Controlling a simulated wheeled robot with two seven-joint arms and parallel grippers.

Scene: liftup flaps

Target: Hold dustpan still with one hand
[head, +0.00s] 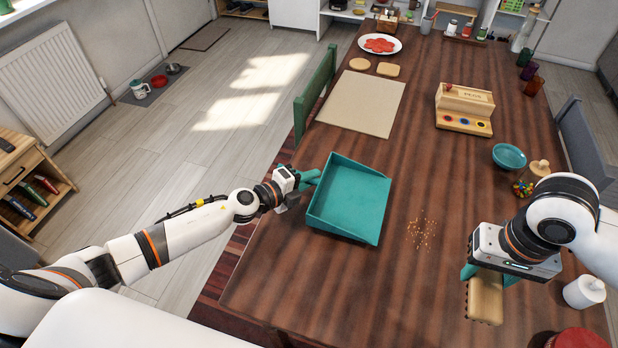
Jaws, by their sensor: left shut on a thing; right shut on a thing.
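A teal dustpan (350,194) lies on the dark wooden table near its left edge, with its open side toward the right. My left gripper (308,179) is shut on the dustpan's handle at its left side; the fingers partly hide the handle. My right gripper (490,276) is shut on a tan, block-shaped brush (485,300) at the right front of the table. A small scatter of crumbs (422,233) lies on the table between the dustpan and the brush.
A beige mat (362,102) lies behind the dustpan. A green chair (316,92) is at the left table edge. The table around the crumbs is clear.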

